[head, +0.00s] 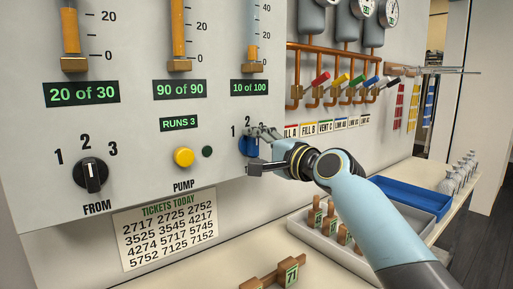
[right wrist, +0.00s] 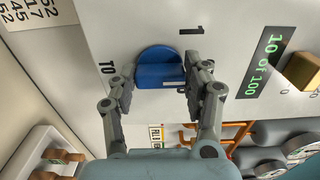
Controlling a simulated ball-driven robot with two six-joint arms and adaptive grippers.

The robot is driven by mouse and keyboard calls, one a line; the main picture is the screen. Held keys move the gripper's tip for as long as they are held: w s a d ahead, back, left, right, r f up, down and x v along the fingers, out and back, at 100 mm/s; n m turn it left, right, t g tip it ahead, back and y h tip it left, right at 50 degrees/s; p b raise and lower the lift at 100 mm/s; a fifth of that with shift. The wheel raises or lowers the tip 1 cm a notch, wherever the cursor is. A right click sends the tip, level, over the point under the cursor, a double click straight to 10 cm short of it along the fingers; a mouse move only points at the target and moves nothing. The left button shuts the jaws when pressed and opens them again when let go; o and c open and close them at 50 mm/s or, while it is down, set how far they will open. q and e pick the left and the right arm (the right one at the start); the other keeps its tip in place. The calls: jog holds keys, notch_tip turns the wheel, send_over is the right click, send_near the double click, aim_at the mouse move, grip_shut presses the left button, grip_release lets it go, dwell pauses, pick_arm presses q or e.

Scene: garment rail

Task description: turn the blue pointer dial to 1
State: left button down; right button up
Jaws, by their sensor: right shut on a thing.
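The blue pointer dial (head: 246,146) sits on the grey panel below the "10 of 100" display, with the numerals 1 and 2 (head: 240,128) above it. In the right wrist view the blue dial (right wrist: 158,70) lies between my fingers, with a pale mark on its grip. That mark points right in that view, not at the 1 (right wrist: 192,31), which is up and to the right of the dial. My right gripper (head: 262,150) is shut on the dial, one finger (right wrist: 122,95) on each side. The fingers hide part of the dial's surroundings. My left gripper is not in view.
A black FROM dial (head: 90,175) and a yellow PUMP button (head: 183,157) are left of the blue dial. Coloured valve levers (head: 340,80) on copper pipes are at right. A grey tray (head: 330,240) and blue tray (head: 405,197) stand on the counter below.

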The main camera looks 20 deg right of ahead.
jog(key=shift+f+n, duration=0.1)
jog(key=shift+n, duration=0.3)
jog(key=n+b, duration=0.2)
jog(key=n, duration=0.1)
jog(key=shift+f+n, duration=0.15)
jog(key=shift+n, duration=0.25)
jog(key=n+b, duration=0.2)
jog(key=n, duration=0.3)
jog(key=shift+n, duration=0.3)
jog(key=o, duration=1.2)
jog(key=shift+c, duration=0.2)
jog(key=v, duration=1.2)
